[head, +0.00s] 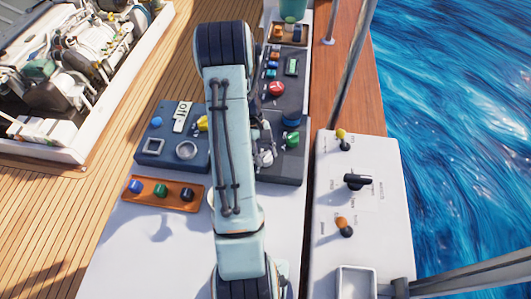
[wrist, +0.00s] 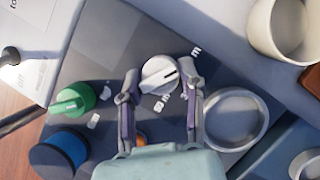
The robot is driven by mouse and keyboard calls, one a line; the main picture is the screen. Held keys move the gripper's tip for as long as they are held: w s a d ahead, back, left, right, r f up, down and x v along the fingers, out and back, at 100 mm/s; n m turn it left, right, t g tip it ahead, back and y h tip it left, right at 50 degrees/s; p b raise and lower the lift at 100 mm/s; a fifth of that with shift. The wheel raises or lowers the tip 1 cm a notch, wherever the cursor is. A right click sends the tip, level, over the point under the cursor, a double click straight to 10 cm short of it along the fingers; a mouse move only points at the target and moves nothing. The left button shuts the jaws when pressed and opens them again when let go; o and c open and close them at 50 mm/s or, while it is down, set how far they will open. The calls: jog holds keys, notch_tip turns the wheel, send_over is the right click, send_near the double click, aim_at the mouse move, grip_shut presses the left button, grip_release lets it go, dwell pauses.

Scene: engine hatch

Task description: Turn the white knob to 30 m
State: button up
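The white knob (wrist: 160,76) sits on a dark grey panel (wrist: 105,40). A dark pointer line on it points right and slightly up in the wrist view. Printed labels stand around it; one ending in "m" shows at its upper right, others below, partly hidden by my gripper. My gripper (wrist: 164,78) is open, with one finger on each side of the knob; I cannot tell whether they touch it. In the head view the white knob (head: 265,158) shows just right of my arm, which hides most of my gripper (head: 257,132).
A green knob (wrist: 73,99) and a blue knob (wrist: 60,152) are left of the gripper in the wrist view. A round grey ring (wrist: 262,122) and a beige cup (wrist: 252,32) are on the right. An orange tray (head: 150,192) holds several knobs.

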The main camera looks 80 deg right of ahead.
jog(key=shift+c, duration=0.2)
jog(key=m+t, duration=0.1)
jog(key=m, duration=0.2)
jog(key=m+t+y, duration=0.1)
jog(key=m, duration=0.1)
jog(key=shift+s+m, duration=0.1)
jog(key=shift+m, duration=0.3)
jog(key=m+t, duration=0.2)
jog(key=m, duration=0.3)
jog(key=shift+m, duration=0.4)
dwell(0.3)
jog(key=o, duration=1.1)
jog(key=v, duration=1.2)
jog(key=shift+s+d, duration=0.1)
jog(key=shift+s, duration=0.15)
